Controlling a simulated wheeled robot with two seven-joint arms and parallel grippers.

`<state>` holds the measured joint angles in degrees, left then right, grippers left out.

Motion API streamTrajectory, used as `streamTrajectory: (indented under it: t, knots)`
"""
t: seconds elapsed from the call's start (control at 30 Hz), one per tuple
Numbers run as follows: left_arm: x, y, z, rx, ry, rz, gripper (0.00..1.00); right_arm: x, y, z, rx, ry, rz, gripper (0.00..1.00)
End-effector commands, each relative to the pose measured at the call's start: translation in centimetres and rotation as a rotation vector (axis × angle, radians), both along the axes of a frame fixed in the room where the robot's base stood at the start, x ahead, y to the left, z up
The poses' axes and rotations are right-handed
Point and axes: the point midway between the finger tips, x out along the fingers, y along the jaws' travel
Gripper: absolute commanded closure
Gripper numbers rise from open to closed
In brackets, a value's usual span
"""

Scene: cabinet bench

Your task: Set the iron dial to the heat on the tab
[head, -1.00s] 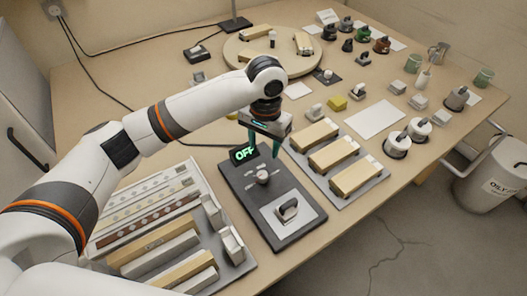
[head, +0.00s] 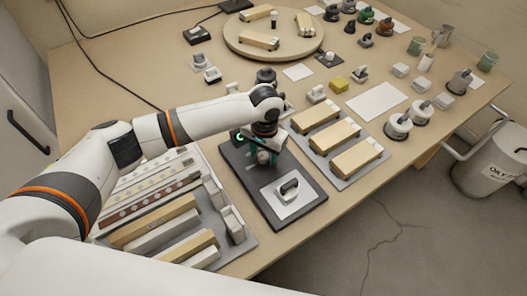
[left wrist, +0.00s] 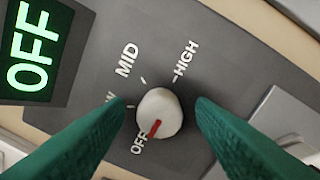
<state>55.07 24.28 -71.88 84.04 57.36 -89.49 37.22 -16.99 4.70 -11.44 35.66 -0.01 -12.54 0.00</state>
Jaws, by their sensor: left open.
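The iron dial (left wrist: 160,113) is a round pale knob on a dark panel (left wrist: 215,75) in the left wrist view. Its red mark points to the OFF label. MID and HIGH labels are readable; another label is partly hidden by a finger. The lit display (left wrist: 33,48) reads OFF in green. My left gripper (head: 262,158) is open over the panel, its green fingers on either side of the dial with gaps visible. I cannot make out a tab with a heat setting.
A small iron (head: 289,188) rests on a white plate at the panel's near end. A tray (head: 343,183) of wooden blocks lies to the right, and a rack (head: 240,254) of strips and blocks to the left. A round turntable (head: 234,45) stands behind.

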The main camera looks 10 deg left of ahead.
Motion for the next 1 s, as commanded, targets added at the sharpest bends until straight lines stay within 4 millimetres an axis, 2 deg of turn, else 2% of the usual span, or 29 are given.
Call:
streamTrajectory:
  t: [0.1,0.13,0.4,0.67,1.0]
  knots:
    - [0.0,0.0,0.0,0.000,0.000,0.000,0.50,-0.3,0.0,0.0,0.000,0.005,0.000,0.64]
    - [0.0,0.0,0.0,0.000,0.000,0.000,0.53,-0.4,0.0,0.0,0.000,0.006,0.000,0.64]
    - [0.0,0.0,0.0,0.000,0.000,0.000,0.94,-0.5,0.0,0.0,0.000,0.009,0.000,0.64]
    - [0.0,0.0,0.2,0.001,0.002,-0.028,0.94,-0.6,0.2,0.6,0.002,0.010,0.000,0.64]
    - [-0.1,0.0,0.6,0.000,0.004,-0.232,0.94,-0.5,0.3,3.8,0.003,0.009,-0.001,0.64]
